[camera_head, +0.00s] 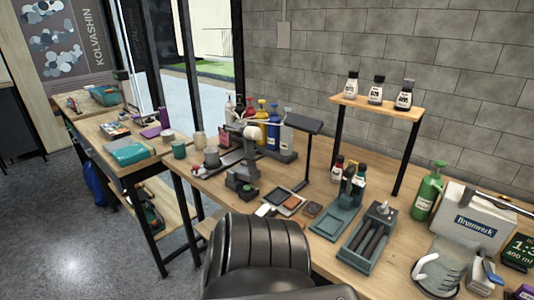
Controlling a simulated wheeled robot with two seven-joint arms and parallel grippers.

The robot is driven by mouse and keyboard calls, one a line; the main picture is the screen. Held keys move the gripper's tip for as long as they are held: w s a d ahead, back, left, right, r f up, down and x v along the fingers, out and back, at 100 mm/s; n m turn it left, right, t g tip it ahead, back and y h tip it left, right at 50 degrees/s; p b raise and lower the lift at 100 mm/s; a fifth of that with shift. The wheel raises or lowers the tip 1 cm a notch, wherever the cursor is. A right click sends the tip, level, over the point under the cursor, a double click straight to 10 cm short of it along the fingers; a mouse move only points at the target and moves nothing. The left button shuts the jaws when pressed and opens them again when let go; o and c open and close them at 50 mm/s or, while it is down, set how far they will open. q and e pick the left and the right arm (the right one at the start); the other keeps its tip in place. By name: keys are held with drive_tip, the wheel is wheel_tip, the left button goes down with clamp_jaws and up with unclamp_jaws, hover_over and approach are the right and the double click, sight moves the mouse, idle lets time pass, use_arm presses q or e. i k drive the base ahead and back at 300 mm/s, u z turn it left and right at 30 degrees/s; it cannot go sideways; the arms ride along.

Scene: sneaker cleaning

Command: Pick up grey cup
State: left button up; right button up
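A small grey cup (212,157) stands at the left part of the wooden workbench (325,265), by a dark tray. A teal cup (179,149) and a pale beige cup (199,140) stand just left of it. A lamp-like black stand is close to its right. Neither of my grippers shows in the head view.
A black ribbed, rounded shape (256,254), which looks like a chair back, stands before the bench. Several pump bottles (272,133) are behind the cup. A second table (140,158) adjoins at left.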

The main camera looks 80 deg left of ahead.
sight(212, 158)
drive_tip(key=i, duration=0.6)
drive_tip(key=u, duration=2.2)
